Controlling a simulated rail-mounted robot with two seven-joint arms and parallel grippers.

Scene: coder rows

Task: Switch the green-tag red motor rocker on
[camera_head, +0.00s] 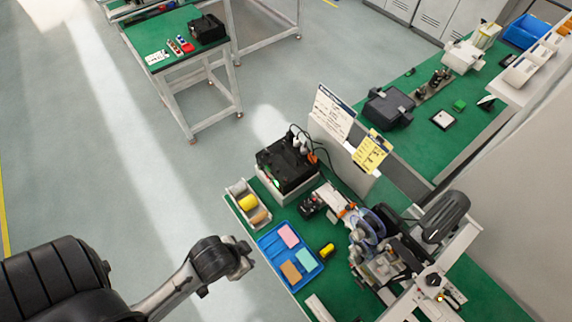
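A tabletop coder machine (372,235) stands on the green bench at the lower right. Its pale control box (433,283) carries a dark knob and small coloured controls, including a tiny red-orange spot (440,298). The green tag and the rocker's position are too small to make out. My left arm comes in from the left, and its dark end with the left gripper (243,266) hangs left of the bench edge, apart from the machine. I cannot make out its fingers clearly. My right gripper cannot be identified in the picture.
A blue tray (268,254) with coloured blocks lies between my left arm and the machine. A bin (236,197) with a yellow roll, a black device (287,160) and sign boards (332,112) stand behind. The floor at left is clear.

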